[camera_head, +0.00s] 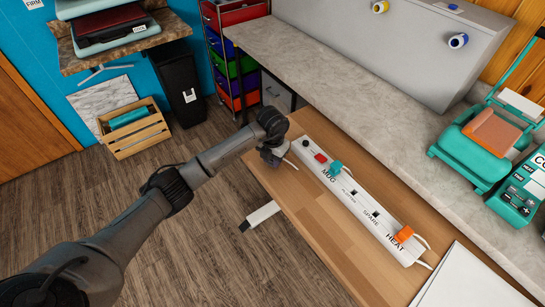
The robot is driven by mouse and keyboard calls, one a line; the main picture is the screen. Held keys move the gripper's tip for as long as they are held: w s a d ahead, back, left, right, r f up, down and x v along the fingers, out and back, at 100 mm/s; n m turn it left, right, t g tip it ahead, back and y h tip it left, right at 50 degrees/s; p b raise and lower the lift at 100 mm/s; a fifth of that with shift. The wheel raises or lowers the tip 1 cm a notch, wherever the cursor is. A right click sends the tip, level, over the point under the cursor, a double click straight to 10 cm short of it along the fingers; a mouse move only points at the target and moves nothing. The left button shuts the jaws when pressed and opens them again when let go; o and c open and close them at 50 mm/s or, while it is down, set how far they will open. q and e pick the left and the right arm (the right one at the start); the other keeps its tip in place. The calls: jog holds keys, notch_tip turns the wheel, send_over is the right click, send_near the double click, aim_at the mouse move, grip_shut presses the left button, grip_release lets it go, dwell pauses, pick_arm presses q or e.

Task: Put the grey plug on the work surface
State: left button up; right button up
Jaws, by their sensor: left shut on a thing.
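My left gripper (270,156) is low over the wooden work surface (330,243), just left of the power strip's near-switch end. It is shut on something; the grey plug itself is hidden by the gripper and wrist. A pale cord (290,164) shows beside the fingers. The white power strip (357,201) runs diagonally along the work surface, with labels MUG, PLOTTER, SPARE and HEAT. A teal plug (336,167) sits at MUG and an orange plug (404,233) at HEAT. The PLOTTER and SPARE outlets look empty. My right gripper is out of view.
A grey raised counter (345,88) runs behind the strip, holding a teal press (475,147). White sheets (470,281) lie at the work surface's lower right. Bare wood lies in front of the strip. A wooden crate (135,133) stands on the floor.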

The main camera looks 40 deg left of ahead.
pick_arm(q)
jog(key=shift+f, duration=0.2)
jog(key=o, duration=0.9)
jog(key=shift+r, duration=0.25)
notch_tip(320, 180, up, 12)
jog(key=shift+f+b, duration=0.15)
jog(key=shift+b, duration=1.1)
